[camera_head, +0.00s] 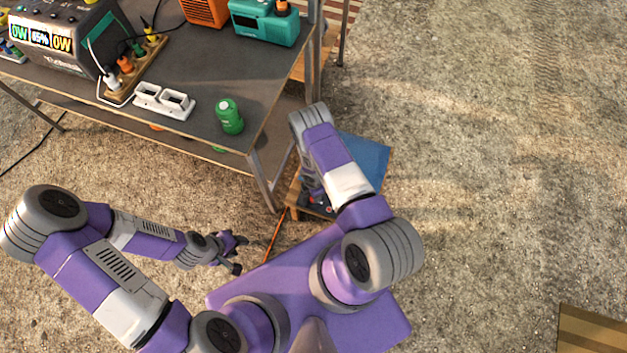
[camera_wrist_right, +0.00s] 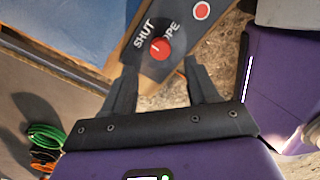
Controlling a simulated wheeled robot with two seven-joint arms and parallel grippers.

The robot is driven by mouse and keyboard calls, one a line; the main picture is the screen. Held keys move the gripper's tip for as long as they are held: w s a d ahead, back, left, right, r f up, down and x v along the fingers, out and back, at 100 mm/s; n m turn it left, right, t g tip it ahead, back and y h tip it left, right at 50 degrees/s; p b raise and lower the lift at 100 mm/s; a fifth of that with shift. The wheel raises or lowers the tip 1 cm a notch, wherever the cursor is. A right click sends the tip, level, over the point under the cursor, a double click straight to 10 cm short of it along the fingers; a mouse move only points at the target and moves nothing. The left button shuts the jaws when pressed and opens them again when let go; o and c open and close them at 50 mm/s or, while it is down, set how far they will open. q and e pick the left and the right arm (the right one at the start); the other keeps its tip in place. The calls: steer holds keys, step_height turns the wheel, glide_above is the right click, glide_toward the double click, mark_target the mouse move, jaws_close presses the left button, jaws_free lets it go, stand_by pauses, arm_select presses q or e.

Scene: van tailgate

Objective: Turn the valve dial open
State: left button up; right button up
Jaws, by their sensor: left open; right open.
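In the right wrist view a round red valve dial (camera_wrist_right: 160,49) sits on a dark panel (camera_wrist_right: 178,28), between the printed words SHUT at its left and OPEN at its right. A small white mark on the dial appears to lean toward the SHUT side. My right gripper (camera_wrist_right: 160,68) is open, its fingers apart on either side below the dial, with nothing between them. In the head view the right gripper is mostly hidden by its own arm, over the blue-topped box (camera_head: 368,160). My left gripper (camera_head: 241,255) is open and empty, above the gravel.
A second red button (camera_wrist_right: 201,11) is on the panel. A workbench (camera_head: 215,70) stands at the upper left with a power station (camera_head: 65,45), a white socket block (camera_head: 164,102), a green can (camera_head: 229,116) and a teal case (camera_head: 265,22).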

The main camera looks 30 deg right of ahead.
step_height(320, 180, down, 7)
steer(key=shift+r+b, duration=0.2)
steer(key=shift+b, duration=1)
steer(key=c, duration=1)
steer(key=shift+c, duration=0.2)
